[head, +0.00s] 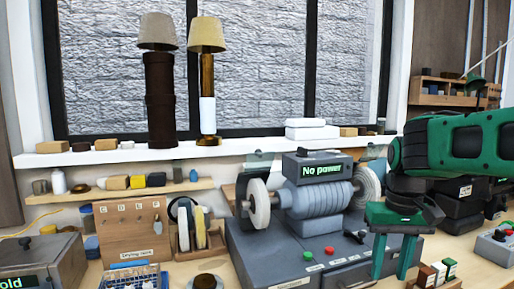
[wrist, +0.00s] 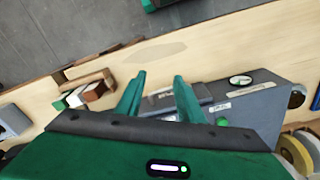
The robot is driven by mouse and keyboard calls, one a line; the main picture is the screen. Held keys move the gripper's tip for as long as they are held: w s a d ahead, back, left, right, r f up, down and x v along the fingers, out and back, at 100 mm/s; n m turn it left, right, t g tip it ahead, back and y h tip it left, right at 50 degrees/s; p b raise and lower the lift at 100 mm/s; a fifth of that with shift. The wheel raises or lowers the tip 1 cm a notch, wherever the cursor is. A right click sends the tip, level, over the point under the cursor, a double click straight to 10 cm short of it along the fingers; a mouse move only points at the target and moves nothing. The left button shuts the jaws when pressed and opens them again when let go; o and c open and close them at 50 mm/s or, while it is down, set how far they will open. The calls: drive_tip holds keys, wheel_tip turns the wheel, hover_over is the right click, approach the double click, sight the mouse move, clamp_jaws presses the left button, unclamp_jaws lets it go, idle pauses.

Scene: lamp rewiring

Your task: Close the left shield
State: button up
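The bench grinder (head: 318,200) stands on the bench with a "No power" display (head: 321,169). The left shield (head: 258,160) is a translucent plate standing up above the left wheel (head: 259,203), whose front face is uncovered. My gripper (head: 393,258) is green, points down and is in front of the grinder's right side, well to the right of the left shield. Its two fingers are apart with nothing between them; they also show in the wrist view (wrist: 158,88). The wrist view shows part of the grey grinder base (wrist: 262,92), but I cannot make out the left shield there.
A drying rack (head: 125,232) and upright discs (head: 190,228) stand left of the grinder. Small coloured blocks (head: 434,274) sit at the front right, near my gripper. Two lamps (head: 160,95) stand on the windowsill. A grey box (head: 45,265) is at the front left.

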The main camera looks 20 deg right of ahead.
drive_tip(key=w+a+r+n+t, duration=0.1)
drive_tip(key=w+r+n, duration=0.1)
drive_tip(key=w+r, duration=1.05)
drive_tip(key=w+a+r+n+t, duration=0.1)
drive_tip(key=w+a+r+n, duration=0.1)
drive_tip(key=w+a+r, duration=0.65)
drive_tip(key=w+a+r+n+t, duration=0.15)
drive_tip(key=w+a+r, duration=0.35)
drive_tip(key=a+r, duration=0.65)
hover_over(259, 162)
drive_tip(key=s+d, duration=0.1)
drive_tip(key=shift+s+f, duration=0.2)
drive_tip(key=shift+f, duration=1.85)
drive_tip(key=shift+a+x, duration=0.15)
drive_tip(key=shift+x, duration=1.25)
drive_tip(key=shift+a+x, duration=0.2)
drive_tip(key=shift+x, duration=1.25)
drive_tip(key=shift+c, duration=0.4)
